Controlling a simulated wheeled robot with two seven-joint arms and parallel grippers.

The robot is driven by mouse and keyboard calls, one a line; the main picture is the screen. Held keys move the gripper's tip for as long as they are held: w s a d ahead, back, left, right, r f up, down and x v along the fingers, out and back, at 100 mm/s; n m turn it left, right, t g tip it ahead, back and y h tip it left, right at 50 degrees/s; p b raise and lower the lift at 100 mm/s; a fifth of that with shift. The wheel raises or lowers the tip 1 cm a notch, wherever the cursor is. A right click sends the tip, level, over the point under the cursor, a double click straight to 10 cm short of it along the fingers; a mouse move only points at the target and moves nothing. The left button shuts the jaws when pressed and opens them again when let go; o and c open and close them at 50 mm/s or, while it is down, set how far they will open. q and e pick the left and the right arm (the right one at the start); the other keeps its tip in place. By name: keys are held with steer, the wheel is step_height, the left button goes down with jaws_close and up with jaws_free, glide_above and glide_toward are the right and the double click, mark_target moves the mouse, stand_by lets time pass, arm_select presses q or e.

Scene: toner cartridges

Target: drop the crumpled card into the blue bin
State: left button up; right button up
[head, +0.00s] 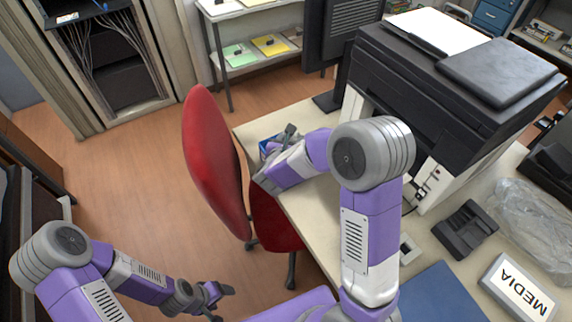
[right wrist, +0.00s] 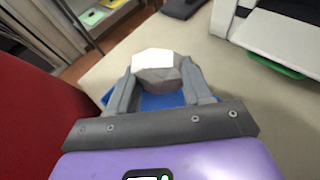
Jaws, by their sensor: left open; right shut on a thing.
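The crumpled card (right wrist: 158,70), a grey lump with a white top, is between the fingers of my right gripper (right wrist: 160,84) in the right wrist view. My right gripper is shut on it. The blue bin (right wrist: 152,102) shows behind and below the card, mostly hidden by the gripper. I cannot tell the card's height above the bin. My left gripper (head: 223,302) is open and empty, low over the floor.
A red chair (head: 212,160) stands against the desk's left edge. A large black and white printer (head: 440,90) fills the back of the desk (head: 262,125). A black device (head: 465,230), clear plastic (head: 535,225) and a MEDIA box (head: 520,288) lie to the right.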

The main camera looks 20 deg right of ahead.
steer(key=o, duration=1.1)
steer(key=shift+c, duration=0.2)
steer(key=p+v, duration=0.1)
steer(key=v, duration=0.6)
steer(key=shift+s, duration=0.2)
steer(key=shift+a+r, duration=0.1)
steer(key=shift+a, duration=0.05)
